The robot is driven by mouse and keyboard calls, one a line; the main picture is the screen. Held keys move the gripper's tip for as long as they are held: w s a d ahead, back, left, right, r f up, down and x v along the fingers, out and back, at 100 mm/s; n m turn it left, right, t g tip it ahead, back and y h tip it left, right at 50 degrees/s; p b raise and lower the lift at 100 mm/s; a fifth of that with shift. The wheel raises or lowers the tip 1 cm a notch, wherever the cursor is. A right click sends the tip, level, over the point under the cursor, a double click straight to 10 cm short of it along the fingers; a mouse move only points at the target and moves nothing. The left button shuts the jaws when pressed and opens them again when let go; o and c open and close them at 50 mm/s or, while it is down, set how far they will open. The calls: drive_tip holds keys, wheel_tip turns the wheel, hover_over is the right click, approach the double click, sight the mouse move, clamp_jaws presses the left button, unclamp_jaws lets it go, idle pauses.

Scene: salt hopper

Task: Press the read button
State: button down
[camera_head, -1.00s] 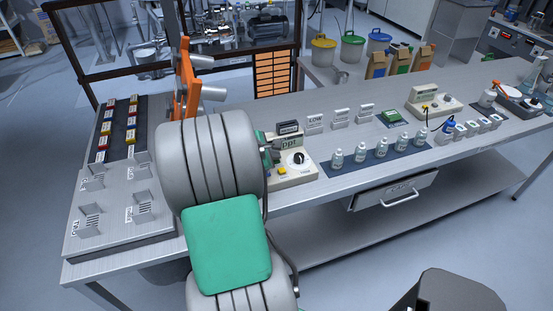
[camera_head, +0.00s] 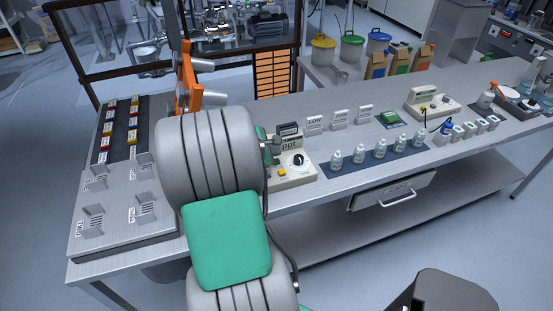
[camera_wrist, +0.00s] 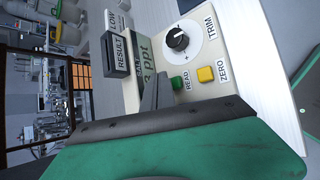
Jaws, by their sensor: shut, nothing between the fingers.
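The salt meter (camera_head: 296,176) is a cream box on the bench, with a grey "ppt" display and a black TRIM knob (camera_wrist: 177,40). In the wrist view its green READ button (camera_wrist: 178,84) sits beside the yellow ZERO button (camera_wrist: 205,75). My gripper (camera_wrist: 160,82) is shut and empty, with its dark fingertips over the meter face, just left of the READ button. I cannot tell whether the tips touch the button or the face. In the head view my arm hides the meter's left part and most of the gripper.
A dark RESULT holder (camera_wrist: 116,54) stands at the meter's display end, near the fingers. A row of small bottles (camera_head: 380,151) on a blue mat lies right of the meter. LOW and other label stands (camera_head: 314,124) stand behind. A slotted metal rack (camera_head: 117,212) lies left.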

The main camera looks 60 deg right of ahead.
wheel_tip(320, 180, up, 5)
drive_tip(key=p, duration=0.3)
drive_tip(key=shift+f, duration=0.2)
drive_tip(key=shift+s+f, duration=0.1)
idle(0.3)
